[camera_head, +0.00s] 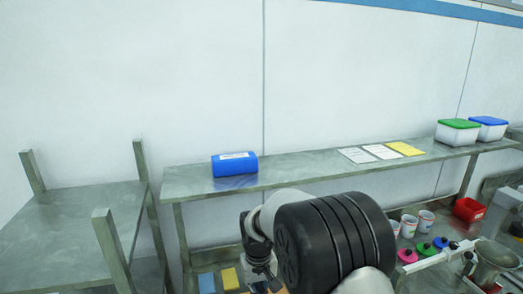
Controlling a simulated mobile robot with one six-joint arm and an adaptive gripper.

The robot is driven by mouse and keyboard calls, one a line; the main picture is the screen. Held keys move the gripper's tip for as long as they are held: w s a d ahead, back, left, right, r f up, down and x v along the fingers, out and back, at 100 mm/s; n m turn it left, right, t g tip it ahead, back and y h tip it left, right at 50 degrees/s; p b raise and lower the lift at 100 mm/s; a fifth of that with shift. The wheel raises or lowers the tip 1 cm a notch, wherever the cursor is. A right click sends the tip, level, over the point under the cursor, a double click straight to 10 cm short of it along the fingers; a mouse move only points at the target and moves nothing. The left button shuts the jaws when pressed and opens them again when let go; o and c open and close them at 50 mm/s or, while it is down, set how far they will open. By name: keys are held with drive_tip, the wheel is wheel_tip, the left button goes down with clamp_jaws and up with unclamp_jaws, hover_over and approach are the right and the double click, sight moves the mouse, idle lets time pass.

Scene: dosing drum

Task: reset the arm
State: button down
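My arm rises from the bottom of the head view, with a large black ribbed joint and pale links in the middle. The end of my arm, toward my gripper (262,272), points down just left of that joint. The fingers are cut off or hidden at the bottom, so I cannot tell whether they are open or shut, or whether they hold anything. My arm is in front of the long grey shelf and hides part of the lower surface behind it.
A blue drum (234,164) lies on the long shelf (300,168), with paper sheets (370,154) and lidded tubs (458,132) to its right. Cups (409,226), coloured lids (424,250), a red bin (468,210) and a metal pot (494,262) stand lower right. An empty grey table (75,220) with corner posts is left.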

drive_tip(key=s+d+r+m+t+b, duration=0.2)
drive_tip(key=s+d+r+b, duration=0.4)
drive_tip(key=s+d+r, duration=0.55)
drive_tip(key=s+d+f+t+b, duration=0.1)
drive_tip(key=s+b, duration=0.1)
drive_tip(key=s, duration=0.6)
drive_tip(key=s+d+f+m+t+b, duration=0.1)
drive_tip(key=s+d+b, duration=0.1)
drive_tip(key=s, duration=0.7)
drive_tip(key=shift+s+d+t, duration=0.25)
drive_tip(key=shift+t, duration=0.05)
